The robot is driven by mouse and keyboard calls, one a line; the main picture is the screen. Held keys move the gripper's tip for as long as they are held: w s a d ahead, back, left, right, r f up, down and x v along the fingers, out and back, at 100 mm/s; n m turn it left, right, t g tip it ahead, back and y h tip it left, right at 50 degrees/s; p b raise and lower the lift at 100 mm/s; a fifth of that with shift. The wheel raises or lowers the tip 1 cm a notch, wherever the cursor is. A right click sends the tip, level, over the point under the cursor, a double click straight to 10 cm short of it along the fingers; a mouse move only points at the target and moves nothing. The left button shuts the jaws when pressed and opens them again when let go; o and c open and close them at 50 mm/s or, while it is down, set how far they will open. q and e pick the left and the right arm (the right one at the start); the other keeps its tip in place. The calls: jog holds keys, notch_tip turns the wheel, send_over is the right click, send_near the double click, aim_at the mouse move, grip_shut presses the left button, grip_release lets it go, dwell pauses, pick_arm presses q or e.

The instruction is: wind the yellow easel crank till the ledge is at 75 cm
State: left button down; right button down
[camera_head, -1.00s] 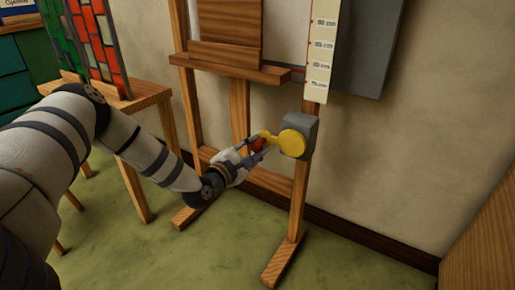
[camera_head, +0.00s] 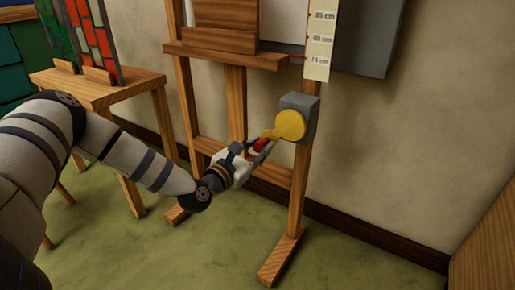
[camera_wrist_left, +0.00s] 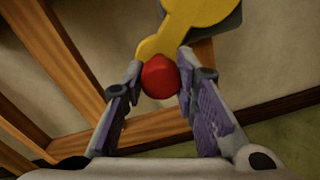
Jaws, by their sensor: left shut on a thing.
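The yellow crank (camera_head: 289,125) sits on a grey box on the easel's right leg, its arm pointing down and left. My left gripper (camera_head: 257,148) is shut on the crank's red knob (camera_head: 261,144). In the left wrist view, the knob (camera_wrist_left: 160,77) lies between the two fingers (camera_wrist_left: 161,86), below the yellow crank arm (camera_wrist_left: 160,42). The wooden ledge (camera_head: 225,55) has a red pointer (camera_head: 297,57) at its right end. The pointer looks about level with the 75 cm mark on the pale scale (camera_head: 319,45). My right gripper is out of view.
A wooden table (camera_head: 99,91) with stained-glass panels (camera_head: 94,40) stands at the left, behind my left arm. A grey panel (camera_head: 371,35) is on the wall behind the scale. A wooden surface (camera_head: 490,240) is at the lower right. Green floor in front is clear.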

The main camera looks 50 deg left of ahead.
pick_arm(q)
jog(key=shift+s+d+f, duration=0.1)
jog(key=shift+d+f, duration=0.05)
jog(key=shift+f, duration=0.15)
jog(key=c, duration=1.5)
grip_release()
jog(key=shift+c, duration=0.2)
jog(key=o, duration=0.3)
jog(key=shift+r, duration=0.15)
jog(key=s+d, duration=0.2)
jog(key=s, duration=0.9)
jog(key=shift+s+d+r, duration=0.15)
jog(key=shift+s, duration=0.2)
